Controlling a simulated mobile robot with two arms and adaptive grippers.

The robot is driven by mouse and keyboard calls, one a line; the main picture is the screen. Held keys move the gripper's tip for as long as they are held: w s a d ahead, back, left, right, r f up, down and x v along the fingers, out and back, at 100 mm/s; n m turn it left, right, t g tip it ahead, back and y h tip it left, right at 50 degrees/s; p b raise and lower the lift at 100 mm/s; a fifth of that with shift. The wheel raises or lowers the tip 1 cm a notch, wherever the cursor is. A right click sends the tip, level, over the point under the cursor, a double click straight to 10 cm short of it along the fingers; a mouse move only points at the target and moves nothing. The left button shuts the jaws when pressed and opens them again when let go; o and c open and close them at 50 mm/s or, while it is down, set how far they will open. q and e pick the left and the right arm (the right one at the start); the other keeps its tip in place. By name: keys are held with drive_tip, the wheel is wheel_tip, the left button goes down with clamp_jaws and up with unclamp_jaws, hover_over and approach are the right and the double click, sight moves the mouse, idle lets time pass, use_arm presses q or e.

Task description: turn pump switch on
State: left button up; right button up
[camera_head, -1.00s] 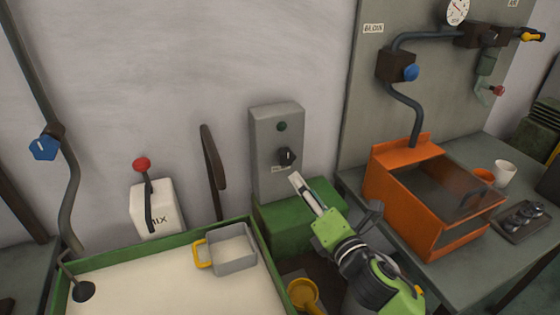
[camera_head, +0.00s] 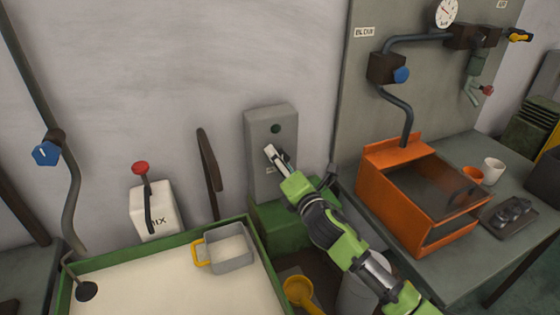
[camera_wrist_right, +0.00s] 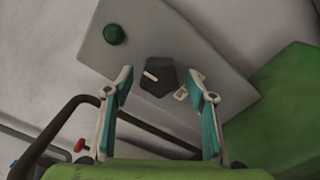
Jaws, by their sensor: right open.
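The pump switch is a black rotary knob (camera_wrist_right: 158,77) with a white pointer line, on a grey box (camera_head: 271,128) against the wall. In the right wrist view a green round button or lamp (camera_wrist_right: 114,34) and a small white label (camera_wrist_right: 181,93) sit near the knob. My right gripper (camera_wrist_right: 161,88) is open, with one finger to each side of the knob. I cannot tell how deep the fingers reach. In the head view my right gripper (camera_head: 274,155) covers the knob. My left gripper is not in view.
A green-rimmed basin (camera_head: 160,239) with pale contents and a grey square scoop (camera_head: 232,250) stands at the lower left. A white box with a red-topped lever (camera_head: 141,168) is behind it. An orange box (camera_head: 398,200) stands on the bench at the right.

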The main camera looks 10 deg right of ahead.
drive_tip(key=c, duration=1.1)
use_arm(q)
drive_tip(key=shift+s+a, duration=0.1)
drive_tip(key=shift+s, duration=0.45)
use_arm(e)
drive_tip(key=shift+m, duration=0.3)
drive_tip(key=m+p, duration=0.1)
drive_tip(key=m, duration=0.3)
drive_tip(key=shift+a+r, duration=0.1)
drive_tip(key=shift+r, duration=0.1)
drive_tip(key=m+p, duration=0.1)
drive_tip(key=m, duration=0.4)
drive_tip(key=shift+r, duration=0.1)
drive_tip(key=m+p, duration=0.1)
drive_tip(key=m, duration=0.4)
drive_tip(key=shift+r, duration=0.15)
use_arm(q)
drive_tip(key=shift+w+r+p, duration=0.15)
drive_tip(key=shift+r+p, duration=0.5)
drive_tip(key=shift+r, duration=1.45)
use_arm(e)
drive_tip(key=shift+m, duration=1.6)
